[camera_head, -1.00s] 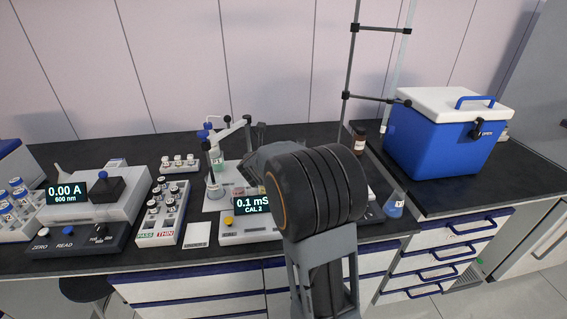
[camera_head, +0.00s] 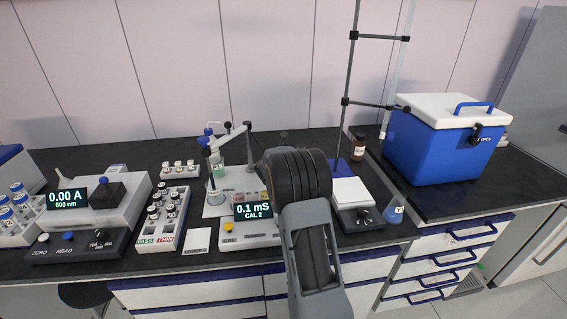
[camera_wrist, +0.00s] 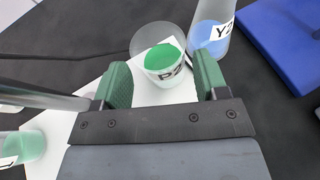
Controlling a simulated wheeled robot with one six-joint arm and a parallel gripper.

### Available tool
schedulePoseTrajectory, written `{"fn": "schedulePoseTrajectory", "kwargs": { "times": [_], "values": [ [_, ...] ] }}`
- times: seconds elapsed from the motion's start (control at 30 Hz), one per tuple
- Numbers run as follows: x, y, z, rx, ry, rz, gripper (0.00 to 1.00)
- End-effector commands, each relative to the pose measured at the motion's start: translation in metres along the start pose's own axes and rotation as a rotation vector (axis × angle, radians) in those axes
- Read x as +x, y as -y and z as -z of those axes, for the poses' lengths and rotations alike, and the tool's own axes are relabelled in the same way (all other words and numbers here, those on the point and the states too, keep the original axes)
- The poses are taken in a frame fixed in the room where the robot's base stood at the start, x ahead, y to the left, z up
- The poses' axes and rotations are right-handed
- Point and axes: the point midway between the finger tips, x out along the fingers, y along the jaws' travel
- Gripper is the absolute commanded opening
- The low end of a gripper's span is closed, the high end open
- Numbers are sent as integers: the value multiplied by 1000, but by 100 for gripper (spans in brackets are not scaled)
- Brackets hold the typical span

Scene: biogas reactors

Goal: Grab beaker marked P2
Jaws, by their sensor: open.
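The beaker marked P2 (camera_wrist: 163,62) holds green liquid and shows in the wrist view with its label facing my gripper. My gripper (camera_wrist: 161,66) has green finger pads and is open. In that view the beaker appears between the fingertips, with a visible gap on each side; I cannot tell how deep it is between them. In the head view my arm hides the gripper, and I cannot make out the P2 beaker there.
A flask of blue liquid marked Y2 (camera_wrist: 212,40) stands close beside the right finger. Another container of green liquid (camera_wrist: 22,146) is at lower left. The head view shows a balance (camera_head: 355,205), a meter reading 0.1 mS (camera_head: 253,211) and a blue cooler (camera_head: 430,150).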

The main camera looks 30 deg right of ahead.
Motion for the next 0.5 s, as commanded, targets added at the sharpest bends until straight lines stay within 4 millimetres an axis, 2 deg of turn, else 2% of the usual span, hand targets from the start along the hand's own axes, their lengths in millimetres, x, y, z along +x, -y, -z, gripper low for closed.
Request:
{"fn": "schedulePoseTrajectory", "kwargs": {
  "times": [0.23,0.5],
  "values": [
    [32,0,-1,0,-1,1,67],
    [42,0,-1,-1,0,0,67]
  ]
}}
